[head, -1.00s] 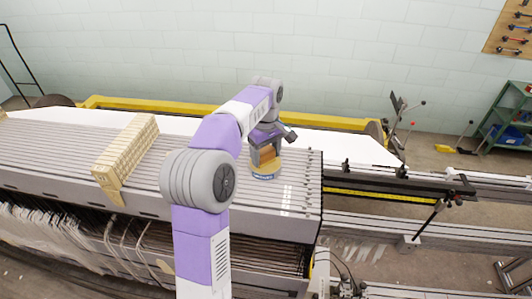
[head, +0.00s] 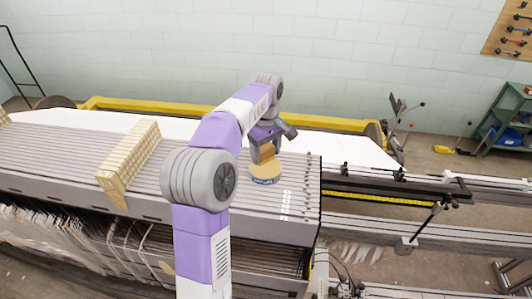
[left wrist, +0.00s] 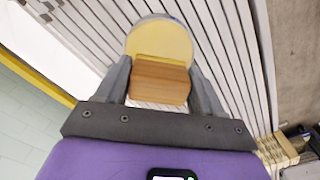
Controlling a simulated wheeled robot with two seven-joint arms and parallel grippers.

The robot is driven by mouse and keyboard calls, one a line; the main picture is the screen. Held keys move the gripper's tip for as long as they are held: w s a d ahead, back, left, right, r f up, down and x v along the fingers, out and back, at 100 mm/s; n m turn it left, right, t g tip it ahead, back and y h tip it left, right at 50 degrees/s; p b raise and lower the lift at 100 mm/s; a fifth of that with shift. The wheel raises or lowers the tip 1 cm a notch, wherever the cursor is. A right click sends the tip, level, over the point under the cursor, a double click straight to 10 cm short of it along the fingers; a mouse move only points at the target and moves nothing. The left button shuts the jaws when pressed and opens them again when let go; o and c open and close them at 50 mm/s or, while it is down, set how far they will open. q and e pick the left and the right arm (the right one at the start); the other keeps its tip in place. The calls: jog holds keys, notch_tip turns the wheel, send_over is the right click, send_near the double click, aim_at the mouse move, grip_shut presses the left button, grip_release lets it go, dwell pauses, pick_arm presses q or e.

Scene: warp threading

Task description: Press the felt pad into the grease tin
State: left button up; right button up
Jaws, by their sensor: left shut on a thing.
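The felt pad (left wrist: 160,82) shows as a brown wooden block with a yellowish strip, probably the felt, along its far edge. My left gripper (head: 262,150) is shut on it, with one finger on each side in the left wrist view. The block also shows in the head view (head: 267,153). The grease tin (head: 265,177) is a low round tin with yellow contents and a blue label, standing on the slatted grey surface. In the left wrist view the tin (left wrist: 160,36) lies just beyond the pad, which overlaps its near part. I cannot tell whether they touch. My right gripper is out of view.
A cream ribbed block (head: 128,160) lies across the grey slats (head: 70,160) to the left. A row of small dark fittings lines the slats' right end. A yellow beam (head: 220,112) runs behind, and black and metal rails (head: 390,200) extend right.

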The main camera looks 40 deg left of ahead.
aim_at(266, 149)
pick_arm(q)
jog(key=shift+r, duration=1.8)
